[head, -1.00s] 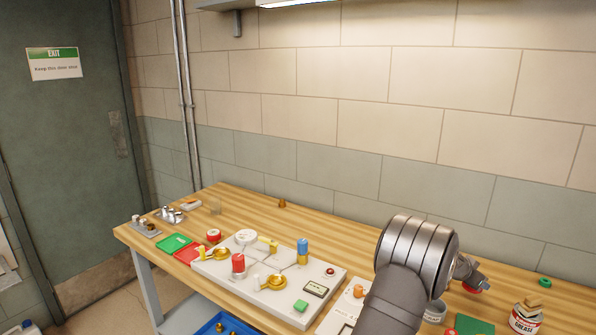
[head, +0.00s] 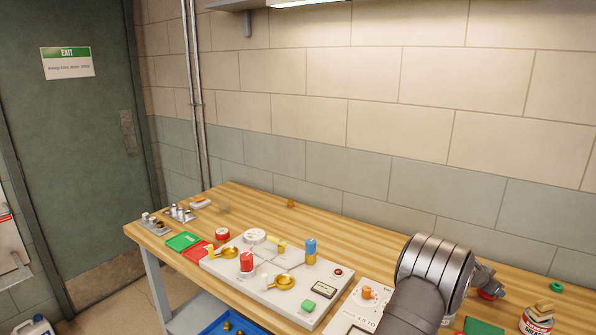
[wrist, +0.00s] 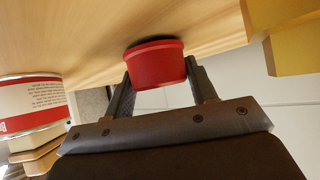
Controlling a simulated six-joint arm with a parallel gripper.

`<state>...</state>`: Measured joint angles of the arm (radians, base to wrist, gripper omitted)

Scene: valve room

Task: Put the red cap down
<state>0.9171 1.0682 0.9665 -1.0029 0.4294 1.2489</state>
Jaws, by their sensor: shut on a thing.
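My gripper (wrist: 160,85) is shut on a red cap (wrist: 155,64), with one finger on each side of it in the wrist view. The cap is a short, round, slightly tapered piece. It is close to the wooden bench top (wrist: 60,30); I cannot tell whether it touches it. In the head view my gripper (head: 488,282) is at the right end of the bench, partly behind my arm. The red cap (head: 489,294) shows there as a small red patch.
A grease tin (head: 537,324) stands right of my gripper, with a green ring (head: 556,287) behind it. A green mat (head: 483,327) lies in front. A white valve board (head: 275,300) with another red piece (head: 247,262) is left. Bench along the wall is mostly clear.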

